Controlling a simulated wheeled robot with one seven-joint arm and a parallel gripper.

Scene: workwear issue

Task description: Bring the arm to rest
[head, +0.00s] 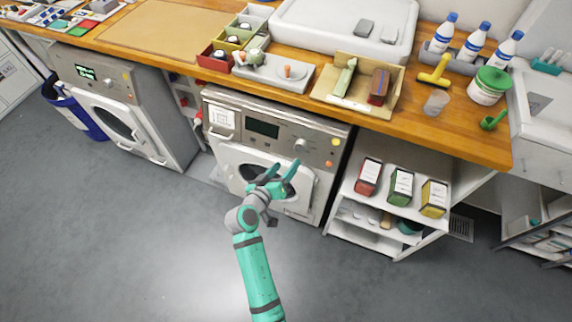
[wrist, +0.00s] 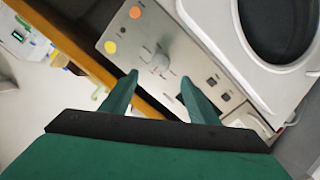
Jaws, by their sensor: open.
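My gripper (head: 283,172) is green and hangs in front of the middle washing machine (head: 262,130) in the head view. Its two fingers are spread apart with nothing between them. In the wrist view the fingers (wrist: 158,97) stand open, with the machine's control panel (wrist: 150,55) and its knob behind them. The round door (wrist: 270,35) of the machine shows at the upper right of the wrist view. My arm reaches up from the bottom of the head view, partly bent. I cannot tell the exact gap between the gripper and the machine.
A wooden counter (head: 440,133) runs above the machines, with bottles (head: 470,42), a tray with a brush (head: 358,85) and small bins (head: 235,38). An open shelf (head: 385,222) with boxes stands right of the machine. A blue bin (head: 75,108) stands left. The grey floor in front is clear.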

